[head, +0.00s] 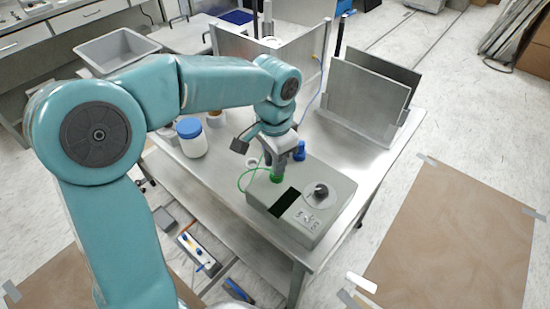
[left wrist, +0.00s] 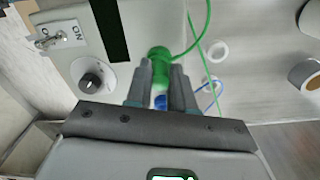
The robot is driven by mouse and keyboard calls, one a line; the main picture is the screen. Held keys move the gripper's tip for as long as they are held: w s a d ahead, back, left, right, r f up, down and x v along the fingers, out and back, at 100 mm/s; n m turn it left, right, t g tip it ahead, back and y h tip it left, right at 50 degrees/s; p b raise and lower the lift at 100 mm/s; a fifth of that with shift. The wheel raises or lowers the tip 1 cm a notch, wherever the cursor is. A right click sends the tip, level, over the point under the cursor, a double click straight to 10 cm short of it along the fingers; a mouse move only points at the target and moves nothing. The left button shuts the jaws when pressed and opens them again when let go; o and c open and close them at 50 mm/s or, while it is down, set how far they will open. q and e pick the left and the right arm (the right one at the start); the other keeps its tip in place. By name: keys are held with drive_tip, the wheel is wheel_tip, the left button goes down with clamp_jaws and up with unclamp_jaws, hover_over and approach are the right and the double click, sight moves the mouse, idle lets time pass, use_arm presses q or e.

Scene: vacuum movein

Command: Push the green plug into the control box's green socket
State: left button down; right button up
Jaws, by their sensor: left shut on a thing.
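The grey control box (head: 340,192) stands on the metal table, with a black panel and a dial on top. The green plug (head: 276,179) is at the box's far left corner, with its green cable looping out to the left. My left gripper (head: 278,168) points down and is shut on the plug. In the left wrist view the green plug (left wrist: 160,56) sits between the two fingers (left wrist: 157,85), at the box's edge (left wrist: 75,50). The green socket is hidden, and I cannot tell how deep the plug is in it. My right gripper is not in view.
A blue object (head: 300,150) stands close behind the box. A white jar with a blue lid (head: 191,138) and a white ring (head: 252,162) are to the left. Upright metal plates (head: 368,88) stand at the back right. The table's right side is clear.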

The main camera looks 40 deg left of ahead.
use_arm(q)
drive_tip(key=shift+f, duration=0.25)
idle(0.3)
drive_tip(key=shift+f, duration=0.25)
idle(2.1)
drive_tip(key=shift+c, duration=2.1)
unclamp_jaws()
wheel_tip(320, 180, up, 16)
drive_tip(key=p, duration=1.3)
drive_tip(key=shift+p, duration=0.35)
drive_tip(key=shift+s, duration=0.1)
